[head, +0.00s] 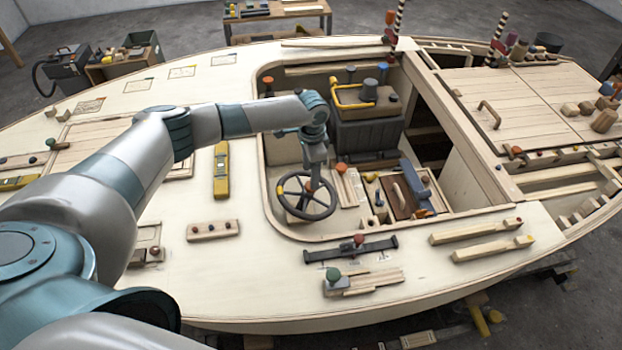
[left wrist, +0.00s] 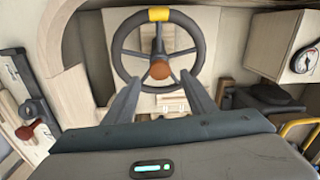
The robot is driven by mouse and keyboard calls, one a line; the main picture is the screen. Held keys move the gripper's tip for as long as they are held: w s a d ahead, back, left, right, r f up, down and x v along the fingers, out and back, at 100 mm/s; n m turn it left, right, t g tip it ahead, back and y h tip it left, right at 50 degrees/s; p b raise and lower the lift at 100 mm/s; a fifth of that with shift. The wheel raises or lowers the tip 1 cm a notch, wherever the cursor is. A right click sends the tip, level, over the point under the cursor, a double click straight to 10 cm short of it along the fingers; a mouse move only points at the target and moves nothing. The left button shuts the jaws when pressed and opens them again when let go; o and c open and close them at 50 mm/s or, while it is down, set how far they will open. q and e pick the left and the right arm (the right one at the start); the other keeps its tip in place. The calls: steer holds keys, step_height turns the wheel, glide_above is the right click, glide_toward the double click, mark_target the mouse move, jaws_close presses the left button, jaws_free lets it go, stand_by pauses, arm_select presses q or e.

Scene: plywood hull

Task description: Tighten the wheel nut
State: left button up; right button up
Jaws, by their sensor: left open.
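The steering wheel (head: 306,196) is dark grey with spokes and stands in the cockpit opening of the plywood hull. In the left wrist view the wheel (left wrist: 116,49) has a yellow band at its rim, and the brown, rounded wheel nut (left wrist: 160,69) sits at its hub. My left gripper (head: 312,176) is over the wheel, pointing down. In the left wrist view its two fingers (left wrist: 160,84) are apart, one on each side below the nut, with nothing held between them. Whether they touch the wheel cannot be told. My right gripper is not in view.
A dark grey box (head: 366,133) with a yellow handle (head: 353,104) stands behind the wheel. A tool tray (head: 375,196) lies to its right. A black bar with a red knob (head: 359,240) lies on the deck in front. The deck to the left is partly clear.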

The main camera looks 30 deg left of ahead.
arm_select(q)
steer(key=shift+w+f+p, duration=0.1)
steer(key=shift+f+p, duration=0.3)
steer(key=shift+f, duration=2.05)
